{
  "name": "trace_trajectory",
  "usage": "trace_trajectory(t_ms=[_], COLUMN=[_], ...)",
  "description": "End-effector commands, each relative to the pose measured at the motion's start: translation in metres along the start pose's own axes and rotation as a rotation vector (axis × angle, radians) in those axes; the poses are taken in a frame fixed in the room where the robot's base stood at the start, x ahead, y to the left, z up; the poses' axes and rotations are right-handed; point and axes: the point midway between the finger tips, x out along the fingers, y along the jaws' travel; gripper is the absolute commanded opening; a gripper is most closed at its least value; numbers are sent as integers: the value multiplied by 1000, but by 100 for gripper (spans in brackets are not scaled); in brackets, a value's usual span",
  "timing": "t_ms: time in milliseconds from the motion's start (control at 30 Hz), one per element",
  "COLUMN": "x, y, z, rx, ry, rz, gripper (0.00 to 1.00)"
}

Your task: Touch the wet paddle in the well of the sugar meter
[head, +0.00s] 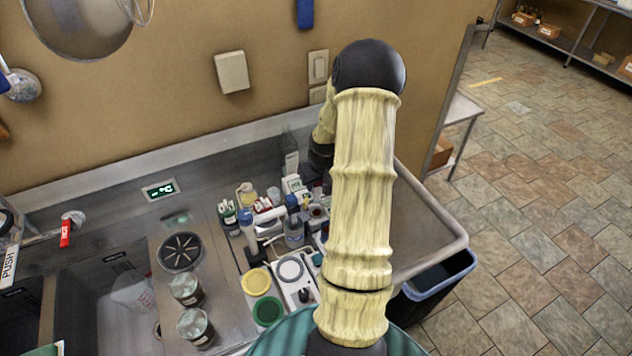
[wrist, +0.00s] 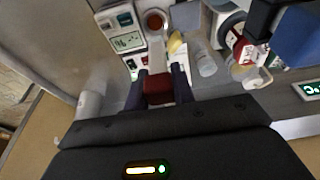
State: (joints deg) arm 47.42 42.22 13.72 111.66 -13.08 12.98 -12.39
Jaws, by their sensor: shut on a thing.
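My gripper (wrist: 157,88) is shut on a dark red block-like grip in the wrist view, which I take to be the paddle (wrist: 158,88). A pale strip runs up from it toward a round, white-rimmed, red-brown spot (wrist: 155,20); I cannot tell whether this is the paddle's end or a separate cup. The sugar meter (wrist: 127,41), a white box with a lit display, is just left of the strip. Its well is not clear, and no touch can be made out. A white box with a green display in the head view (head: 293,184) looks like the meter. My arm hides the gripper there.
A yellow piece (wrist: 176,43) and a clear cup (wrist: 205,64) are close right of my gripper. Bottles and tubs crowd the counter, including yellow (head: 256,281) and green (head: 267,311) lids. The sink (head: 110,300) is at left; the wall is close behind.

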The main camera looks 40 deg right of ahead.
Motion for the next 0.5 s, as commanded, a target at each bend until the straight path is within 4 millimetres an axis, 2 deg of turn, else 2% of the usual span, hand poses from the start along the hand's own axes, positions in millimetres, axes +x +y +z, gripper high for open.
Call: trace_trajectory(t_ms=[33,200,500], x=[8,21,38], y=[0,0,0], z=[2,6,11], rx=[0,0,0], ry=[0,0,-1], rz=[0,0,0], gripper=[3,3,3])
